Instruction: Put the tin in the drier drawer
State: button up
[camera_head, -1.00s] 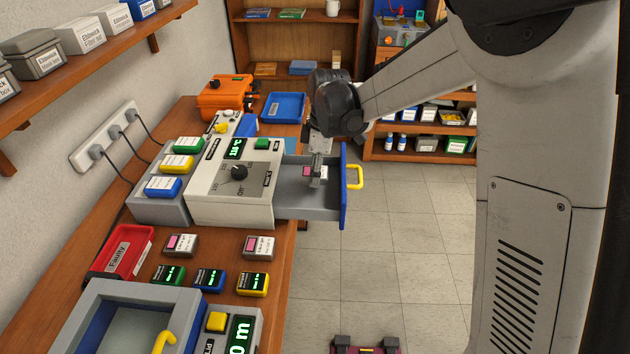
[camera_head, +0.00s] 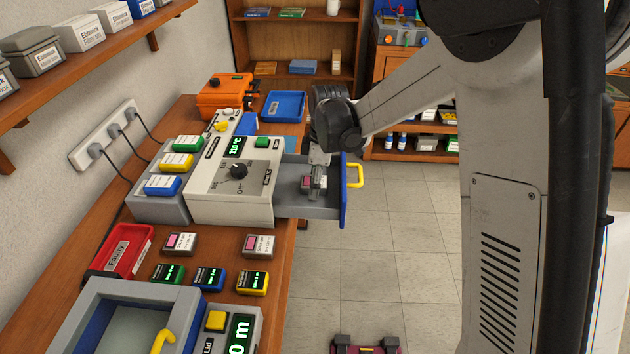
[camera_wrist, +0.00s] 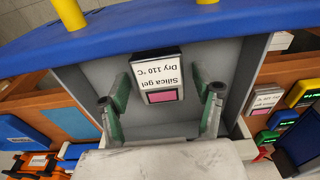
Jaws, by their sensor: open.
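The drier (camera_head: 235,180) stands on the bench with its display lit, and its drawer (camera_head: 330,212) is pulled out to the right. The drawer has a blue front and a yellow handle (camera_head: 354,175). In the wrist view a tin (camera_wrist: 155,73) labelled "Silica gel Dry 110 °C", with a pink window, lies in the grey drawer (camera_wrist: 215,60) near the blue front. My gripper (camera_wrist: 163,95) is open, its green-padded fingers on either side of the tin; I cannot tell whether they touch it. In the head view my gripper (camera_head: 316,188) reaches down into the drawer and partly hides the tin (camera_head: 306,182).
Two similar pink-windowed tins, one on the left (camera_head: 180,244) and one on the right (camera_head: 259,245), stand on the bench before the drier. Nearby are a red "Faulty" tray (camera_head: 120,262), small display boxes and a blue tray (camera_head: 284,106). Floor right of the drawer is clear.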

jog(key=shift+r, duration=0.1)
notch_tip(320, 180, up, 12)
jog(key=d, duration=0.2)
jog(key=s+d+r+m+t, duration=0.2)
jog(key=s+d+r+m, duration=0.2)
jog(key=s+d+r, duration=0.15)
jog(key=s+d+m+t, duration=0.1)
jog(key=s+d+m, duration=0.2)
jog(key=s, duration=0.4)
jog(key=s+d+m+t+h, duration=0.1)
jog(key=s+d+m, duration=0.3)
jog(key=s, duration=0.4)
jog(key=s+d+m+t, duration=0.3)
jog(key=s+m, duration=0.3)
jog(key=s, duration=0.1)
jog(key=shift+s+d+p, duration=0.15)
jog(key=shift+d+p, duration=0.2)
jog(key=shift+p, duration=0.1)
